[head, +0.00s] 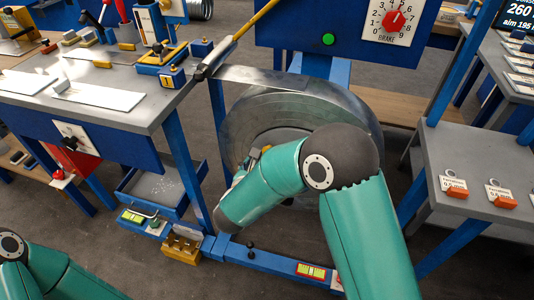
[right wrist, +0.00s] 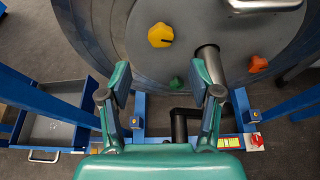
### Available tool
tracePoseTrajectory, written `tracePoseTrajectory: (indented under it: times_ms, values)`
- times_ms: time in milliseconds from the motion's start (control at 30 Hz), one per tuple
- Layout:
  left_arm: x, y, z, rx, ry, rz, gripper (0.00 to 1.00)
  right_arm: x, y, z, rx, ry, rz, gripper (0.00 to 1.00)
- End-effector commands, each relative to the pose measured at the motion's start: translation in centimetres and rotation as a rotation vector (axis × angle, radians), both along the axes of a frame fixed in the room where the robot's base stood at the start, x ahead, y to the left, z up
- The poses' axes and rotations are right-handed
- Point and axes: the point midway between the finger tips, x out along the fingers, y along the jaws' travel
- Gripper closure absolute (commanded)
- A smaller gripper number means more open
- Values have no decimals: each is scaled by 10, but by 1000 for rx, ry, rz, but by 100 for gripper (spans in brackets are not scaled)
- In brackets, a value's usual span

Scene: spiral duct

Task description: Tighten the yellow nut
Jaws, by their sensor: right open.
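The yellow nut (right wrist: 160,35) is a rounded, faceted knob on the grey round plate of the coil reel (right wrist: 215,35), up ahead of my gripper in the right wrist view. My right gripper (right wrist: 162,82) is open and empty, its two fingers apart below the nut and not touching it. In the head view the gripper is mostly hidden behind my right arm, in front of the reel (head: 355,106); I cannot clearly make out the nut there. Only part of my left arm shows at the lower left; its gripper is out of view.
A dark-ended shaft (right wrist: 211,62) sticks out near the right finger. Blue frame posts and a tray (right wrist: 48,130) flank the reel. A workbench (head: 140,102) stands left, a grey table (head: 455,140) right.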

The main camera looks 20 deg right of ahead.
Motion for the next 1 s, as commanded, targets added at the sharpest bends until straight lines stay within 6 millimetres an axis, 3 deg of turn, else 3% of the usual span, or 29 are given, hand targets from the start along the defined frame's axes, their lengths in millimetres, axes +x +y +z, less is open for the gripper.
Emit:
tracePoseTrajectory:
  times_ms: [200,433,900,1000]
  values:
    - [0,0,-3,0,0,0,52,38,-26,-20,1,1,-7,37]
    - [0,0,-4,0,-1,0,52,67,-43,-33,2,-1,-4,37]
    - [0,0,-4,0,-1,0,52,77,-50,-38,1,1,-3,37]
    - [0,0,-4,0,-1,0,52,77,-50,-38,1,1,-3,50]
